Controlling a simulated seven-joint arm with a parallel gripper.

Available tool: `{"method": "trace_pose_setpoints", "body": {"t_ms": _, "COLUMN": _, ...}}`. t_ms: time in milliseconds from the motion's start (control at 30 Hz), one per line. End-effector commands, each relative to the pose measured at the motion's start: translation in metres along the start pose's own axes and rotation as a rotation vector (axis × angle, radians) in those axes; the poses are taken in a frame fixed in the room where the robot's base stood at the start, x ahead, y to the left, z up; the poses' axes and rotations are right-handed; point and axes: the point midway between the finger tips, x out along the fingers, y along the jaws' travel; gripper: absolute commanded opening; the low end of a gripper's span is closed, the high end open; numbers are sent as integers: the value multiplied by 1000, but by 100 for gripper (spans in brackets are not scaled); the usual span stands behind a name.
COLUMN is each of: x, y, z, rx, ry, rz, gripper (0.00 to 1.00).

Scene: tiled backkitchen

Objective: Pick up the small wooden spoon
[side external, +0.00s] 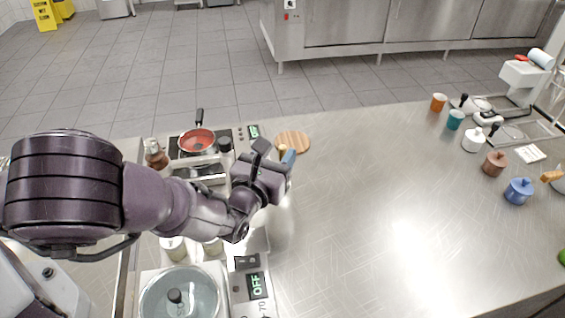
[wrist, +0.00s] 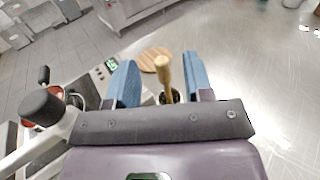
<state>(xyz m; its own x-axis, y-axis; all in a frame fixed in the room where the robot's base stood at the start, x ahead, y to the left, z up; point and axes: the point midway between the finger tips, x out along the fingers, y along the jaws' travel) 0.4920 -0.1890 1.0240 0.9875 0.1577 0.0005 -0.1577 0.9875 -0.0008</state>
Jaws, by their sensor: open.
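A light wooden handle (wrist: 163,71), which looks like the small wooden spoon, stands up between my two blue fingers in the wrist view. Its lower end meets something dark, mostly hidden behind my gripper's body. My gripper (wrist: 160,62) is open, with one finger on each side of the handle and a gap on both sides. In the side view my gripper (side external: 287,158) is above the counter near the round board, and my arm hides most of what is under it.
A round wooden board (side external: 293,142) lies just beyond my gripper. A red pan (side external: 197,140) sits on the far cooker and a glass-lidded pot (side external: 180,296) on the near one. Several small pots, including a blue one (side external: 519,191), stand at right. The middle counter is clear.

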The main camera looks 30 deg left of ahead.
Motion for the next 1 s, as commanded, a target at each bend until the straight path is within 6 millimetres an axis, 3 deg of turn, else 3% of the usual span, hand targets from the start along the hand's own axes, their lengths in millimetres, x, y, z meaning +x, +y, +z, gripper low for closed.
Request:
{"method": "trace_pose_setpoints", "body": {"t_ms": 100, "x": 0, "y": 0, "z": -18, "rx": 2, "ry": 2, "rz": -1, "gripper": 47}}
{"method": "trace_pose_setpoints", "body": {"t_ms": 367, "x": 0, "y": 1, "z": -41, "rx": 2, "ry": 1, "rz": 0, "gripper": 47}}
{"method": "trace_pose_setpoints", "body": {"t_ms": 633, "x": 44, "y": 0, "z": -37, "rx": -1, "ry": -1, "rz": 1, "gripper": 47}}
{"method": "trace_pose_setpoints", "body": {"t_ms": 933, "x": 50, "y": 0, "z": -37, "rx": 1, "ry": 0, "rz": 0, "gripper": 47}}
{"method": "trace_pose_setpoints", "body": {"t_ms": 967, "x": 50, "y": 0, "z": -37, "rx": 1, "ry": 0, "rz": 0, "gripper": 45}}
{"method": "trace_pose_setpoints", "body": {"t_ms": 1000, "x": 50, "y": 0, "z": -37, "rx": 1, "ry": 0, "rz": 0, "gripper": 36}}
